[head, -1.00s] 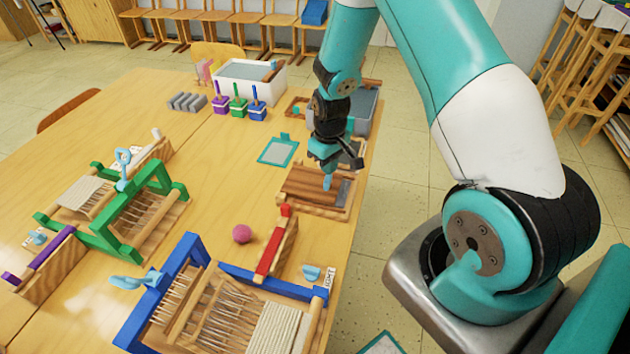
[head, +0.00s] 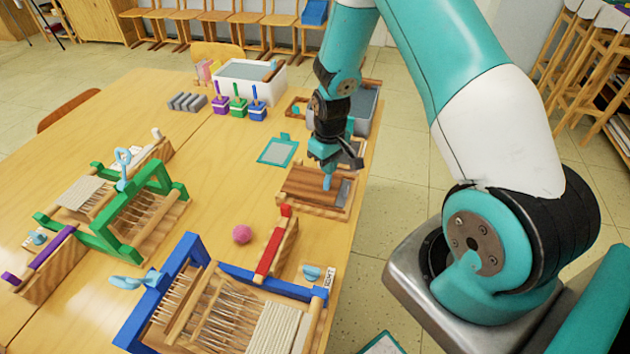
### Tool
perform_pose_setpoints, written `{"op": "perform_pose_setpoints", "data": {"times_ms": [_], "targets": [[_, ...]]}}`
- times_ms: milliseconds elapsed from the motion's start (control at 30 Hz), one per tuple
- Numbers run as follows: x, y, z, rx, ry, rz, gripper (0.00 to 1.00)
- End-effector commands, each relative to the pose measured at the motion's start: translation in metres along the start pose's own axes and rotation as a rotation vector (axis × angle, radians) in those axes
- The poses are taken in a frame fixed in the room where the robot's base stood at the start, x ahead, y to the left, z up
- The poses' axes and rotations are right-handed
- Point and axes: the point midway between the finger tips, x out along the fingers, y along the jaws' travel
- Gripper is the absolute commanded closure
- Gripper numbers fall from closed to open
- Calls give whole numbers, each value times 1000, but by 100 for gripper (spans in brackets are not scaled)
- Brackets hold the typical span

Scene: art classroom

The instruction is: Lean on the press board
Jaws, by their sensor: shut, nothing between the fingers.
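The press board (head: 304,182) looks like a brown wooden slab in a light wooden frame (head: 300,208), near the right edge of the table. A grey strip (head: 343,192) lies at its right side. My gripper (head: 327,184) points straight down over the right part of the board, its fingers together and empty. The fingertips appear at or just above the board; I cannot tell whether they touch it.
A teal-edged frame (head: 278,151) lies behind the board. A grey bin (head: 365,108) stands behind my gripper. A blue loom (head: 235,300), a red-topped wooden piece (head: 274,246) and a pink ball (head: 242,234) are in front. Bare table lies left of the board.

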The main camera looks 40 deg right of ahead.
Motion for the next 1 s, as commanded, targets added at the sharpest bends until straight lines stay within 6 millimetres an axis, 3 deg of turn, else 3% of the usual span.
{"op": "perform_pose_setpoints", "data": {"times_ms": [1000], "targets": [[18, 0, 0, 0, 0, 0, 100]]}}
